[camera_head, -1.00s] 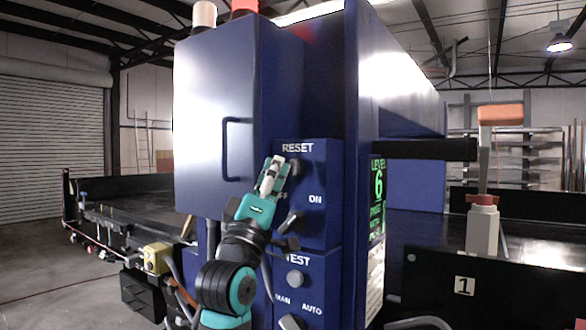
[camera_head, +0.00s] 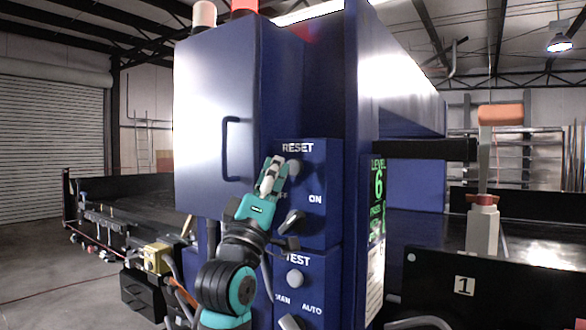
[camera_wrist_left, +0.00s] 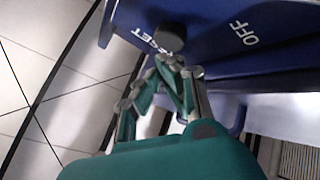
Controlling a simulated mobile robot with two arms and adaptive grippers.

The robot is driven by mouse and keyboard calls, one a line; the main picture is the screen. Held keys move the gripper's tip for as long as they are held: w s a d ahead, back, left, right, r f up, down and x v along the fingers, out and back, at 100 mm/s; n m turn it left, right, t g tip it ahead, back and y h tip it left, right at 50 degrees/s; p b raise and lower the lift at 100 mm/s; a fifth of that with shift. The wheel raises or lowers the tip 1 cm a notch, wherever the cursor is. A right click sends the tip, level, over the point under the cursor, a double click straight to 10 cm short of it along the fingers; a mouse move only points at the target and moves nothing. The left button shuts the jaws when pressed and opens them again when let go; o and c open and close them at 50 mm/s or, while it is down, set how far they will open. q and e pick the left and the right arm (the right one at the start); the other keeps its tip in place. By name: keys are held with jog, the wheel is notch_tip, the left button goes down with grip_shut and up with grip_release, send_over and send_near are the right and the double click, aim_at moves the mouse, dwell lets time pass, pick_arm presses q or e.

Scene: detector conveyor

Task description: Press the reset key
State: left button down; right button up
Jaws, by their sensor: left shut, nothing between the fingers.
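The reset key (camera_head: 294,168) is a round grey button below the RESET label on the blue control box (camera_head: 315,225). In the left wrist view it is a dark round knob (camera_wrist_left: 170,38) beside the upside-down lettering. My left gripper (camera_head: 274,164), teal with pale fingers, is shut and empty just left of the key in the head view. In the left wrist view its closed fingertips (camera_wrist_left: 172,62) lie just below the knob; I cannot tell whether they touch it. The right gripper is not in view.
Below the key is an OFF/ON rotary switch (camera_head: 291,222), with a TEST button (camera_head: 295,277) lower down. A cabinet door with a handle (camera_head: 226,150) stands at the left. A green-lettered display (camera_head: 378,185) is on the side. A conveyor (camera_head: 520,285) lies at the right.

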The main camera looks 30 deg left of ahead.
pick_arm(q)
jog(key=shift+w, duration=0.4)
jog(key=shift+w, duration=0.5)
dwell(0.7)
jog(key=shift+s, duration=0.9)
jog(key=shift+s, duration=0.1)
jog(key=shift+s+a+p, duration=0.2)
jog(key=shift+s+p, duration=0.25)
jog(key=shift+s, duration=1.95)
